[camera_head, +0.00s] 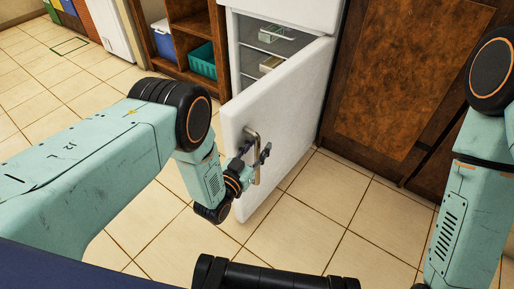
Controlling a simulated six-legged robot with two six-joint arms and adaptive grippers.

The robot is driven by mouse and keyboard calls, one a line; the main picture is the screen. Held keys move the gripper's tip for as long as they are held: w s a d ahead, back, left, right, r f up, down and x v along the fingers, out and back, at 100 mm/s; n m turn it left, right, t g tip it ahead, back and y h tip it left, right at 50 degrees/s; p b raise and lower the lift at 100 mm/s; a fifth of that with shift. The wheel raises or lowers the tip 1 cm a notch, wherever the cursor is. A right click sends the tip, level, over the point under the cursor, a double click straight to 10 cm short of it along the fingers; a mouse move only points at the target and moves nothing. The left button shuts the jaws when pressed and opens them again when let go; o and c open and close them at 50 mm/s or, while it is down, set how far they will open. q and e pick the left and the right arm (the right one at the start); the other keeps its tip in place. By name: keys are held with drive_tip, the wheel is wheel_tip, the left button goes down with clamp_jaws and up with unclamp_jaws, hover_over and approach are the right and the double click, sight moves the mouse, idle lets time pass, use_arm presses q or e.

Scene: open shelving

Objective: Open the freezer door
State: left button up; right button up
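The white freezer door (283,118) stands partly open, swung out toward me. Inside the freezer, shelves (268,45) show with a few small items on them. The door has a metal bar handle (256,170) on its outer face, near its free edge. My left gripper (254,153) is at this handle, with its dark fingers around or beside the bar. I cannot tell whether the fingers are closed on it. My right arm comes in at the right edge, and its gripper is out of view.
A wooden shelf unit left of the freezer holds a teal basket (203,62) and a blue-and-white box (163,40). A dark wooden cabinet (398,85) stands to the right. The tiled floor (310,215) in front of the door is clear.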

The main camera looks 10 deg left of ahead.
use_arm(q)
drive_tip(key=v, duration=1.2)
idle(0.3)
drive_tip(key=s+a+f+n+g+y+p, duration=0.1)
drive_tip(key=s+a+f+g+y, duration=0.15)
drive_tip(key=s+f+g, duration=0.45)
drive_tip(key=s+a+f+n+g+y+p, duration=0.1)
drive_tip(key=s+a+f+g+y, duration=0.2)
drive_tip(key=s, duration=0.6)
drive_tip(key=s+a+r+n+g+p, duration=0.1)
drive_tip(key=s+a+r+g+p, duration=0.15)
drive_tip(key=s, duration=0.45)
drive_tip(key=s+a+r+n+g+p, duration=0.1)
drive_tip(key=s+r+g, duration=0.3)
drive_tip(key=s, duration=0.2)
drive_tip(key=shift+g+y, duration=0.25)
drive_tip(key=shift+y, duration=0.1)
drive_tip(key=shift+w+a+r+p, duration=0.1)
drive_tip(key=shift+r+p, duration=0.3)
drive_tip(key=shift+r, duration=1)
drive_tip(key=shift+w+r+p, duration=0.1)
drive_tip(key=shift+r+p, duration=0.25)
drive_tip(key=shift+r, duration=1.05)
